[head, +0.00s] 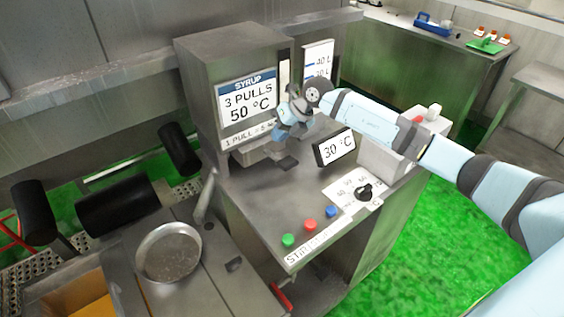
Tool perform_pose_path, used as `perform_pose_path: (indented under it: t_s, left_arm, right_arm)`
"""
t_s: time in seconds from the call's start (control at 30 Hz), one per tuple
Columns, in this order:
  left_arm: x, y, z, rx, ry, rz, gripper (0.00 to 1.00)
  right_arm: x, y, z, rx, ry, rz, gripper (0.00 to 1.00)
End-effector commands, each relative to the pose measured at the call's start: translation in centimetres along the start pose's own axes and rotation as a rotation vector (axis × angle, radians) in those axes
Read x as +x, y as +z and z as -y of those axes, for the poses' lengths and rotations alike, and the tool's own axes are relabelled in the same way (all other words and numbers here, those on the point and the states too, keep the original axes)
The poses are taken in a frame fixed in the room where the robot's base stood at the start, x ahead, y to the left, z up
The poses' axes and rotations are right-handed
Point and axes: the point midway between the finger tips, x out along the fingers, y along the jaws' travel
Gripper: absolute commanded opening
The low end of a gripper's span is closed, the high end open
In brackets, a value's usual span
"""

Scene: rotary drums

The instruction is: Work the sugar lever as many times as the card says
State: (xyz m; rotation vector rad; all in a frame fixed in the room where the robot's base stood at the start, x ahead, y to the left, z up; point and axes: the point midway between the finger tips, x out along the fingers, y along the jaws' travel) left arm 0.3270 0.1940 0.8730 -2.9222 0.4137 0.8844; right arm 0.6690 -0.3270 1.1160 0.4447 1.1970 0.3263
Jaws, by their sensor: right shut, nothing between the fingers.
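The card (248,100) on the front of the grey steel cabinet reads "SYRUP, 3 PULLS, 50 °C". A strip below it (247,137) begins "1 PULL = 5", its end hidden by my right arm. My right gripper (286,161) comes in from the right and points down in front of the cabinet, just right of the card. Its fingers are shut with nothing between them. I cannot make out the sugar lever clearly; my wrist and gripper cover that part of the cabinet front. My left gripper is not in view.
A level gauge (317,62) shows "40 L". A display (335,148) reads 30 °C. A black dial (364,192) and green (288,240), red (310,225) and blue (331,211) buttons sit on the counter. A round metal pan (168,251) and black rollers (118,206) are left.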

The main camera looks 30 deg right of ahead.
Motion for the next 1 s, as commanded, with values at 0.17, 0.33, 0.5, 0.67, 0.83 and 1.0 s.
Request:
perform_pose_path:
  t_s: [0.17, 0.33, 0.5, 0.67, 0.83, 1.0]
  left_arm:
    - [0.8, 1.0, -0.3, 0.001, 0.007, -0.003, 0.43]
    - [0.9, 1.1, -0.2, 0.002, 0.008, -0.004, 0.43]
    - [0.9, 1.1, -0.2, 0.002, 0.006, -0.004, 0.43]
    - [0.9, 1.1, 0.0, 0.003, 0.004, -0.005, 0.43]
    - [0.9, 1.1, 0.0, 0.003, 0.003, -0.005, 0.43]
    - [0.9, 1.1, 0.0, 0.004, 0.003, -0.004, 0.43]
  right_arm:
    - [1.8, -1.2, 1.3, 0.000, -0.001, 0.000, 0.00]
    - [2.3, -1.6, 1.7, 0.000, -0.001, 0.000, 0.00]
    - [2.2, -1.6, 1.6, 0.000, 0.000, 0.000, 0.00]
    - [2.2, -1.6, 1.6, 0.000, 0.000, 0.000, 0.00]
    - [2.2, -1.6, 1.6, 0.000, 0.000, 0.000, 0.00]
    - [2.2, -1.6, 1.6, 0.000, 0.000, 0.000, 0.00]
